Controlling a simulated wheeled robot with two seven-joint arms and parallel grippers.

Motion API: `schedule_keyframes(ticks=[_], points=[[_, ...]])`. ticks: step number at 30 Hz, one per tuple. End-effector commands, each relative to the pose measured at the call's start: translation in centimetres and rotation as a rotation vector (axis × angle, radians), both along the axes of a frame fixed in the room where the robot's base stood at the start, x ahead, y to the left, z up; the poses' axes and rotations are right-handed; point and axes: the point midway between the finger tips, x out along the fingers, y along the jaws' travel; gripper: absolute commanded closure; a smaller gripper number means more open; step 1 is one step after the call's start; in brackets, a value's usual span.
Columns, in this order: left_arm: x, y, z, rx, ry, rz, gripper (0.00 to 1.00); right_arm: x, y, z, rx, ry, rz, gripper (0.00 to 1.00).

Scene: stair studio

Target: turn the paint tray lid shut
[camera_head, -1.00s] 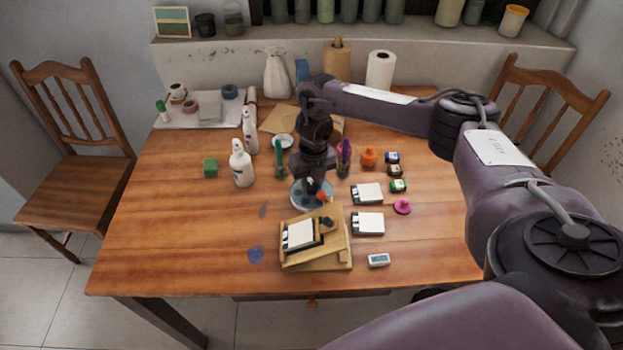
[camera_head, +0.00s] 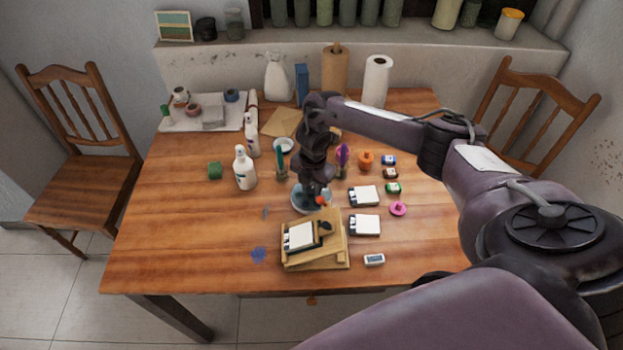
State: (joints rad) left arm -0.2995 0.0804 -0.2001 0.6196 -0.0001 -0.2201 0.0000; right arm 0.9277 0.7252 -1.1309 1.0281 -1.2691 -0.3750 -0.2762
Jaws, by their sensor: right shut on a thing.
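A round pale blue dish (camera_head: 299,206), which looks like the paint tray, sits on the table just behind the wooden stand. My right gripper (camera_head: 314,193) points down over it, shut on what looks like a part of its lid. A small orange-red spot (camera_head: 321,200) shows beside the fingertips. The gripper and wrist hide much of the dish, so I cannot tell how far the lid is turned. My left gripper is not in view.
The wooden stand (camera_head: 333,259) with a white-topped block (camera_head: 299,236) is close in front. White-topped blocks (camera_head: 364,225) and small jars (camera_head: 393,188) stand to the right. A brush pot (camera_head: 281,172) and bottles (camera_head: 245,170) stand to the left. The front left of the table is mostly clear.

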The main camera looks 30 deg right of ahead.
Motion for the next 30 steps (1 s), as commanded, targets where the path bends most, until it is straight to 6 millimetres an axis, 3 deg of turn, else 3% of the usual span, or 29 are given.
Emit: schedule_keyframes(ticks=[18,30], points=[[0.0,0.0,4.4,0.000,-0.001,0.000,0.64,0.0,0.0,0.4,-0.001,-0.002,-0.561,0.94],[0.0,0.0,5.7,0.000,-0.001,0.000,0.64,0.1,0.0,0.3,0.000,-0.003,-0.765,0.94]])
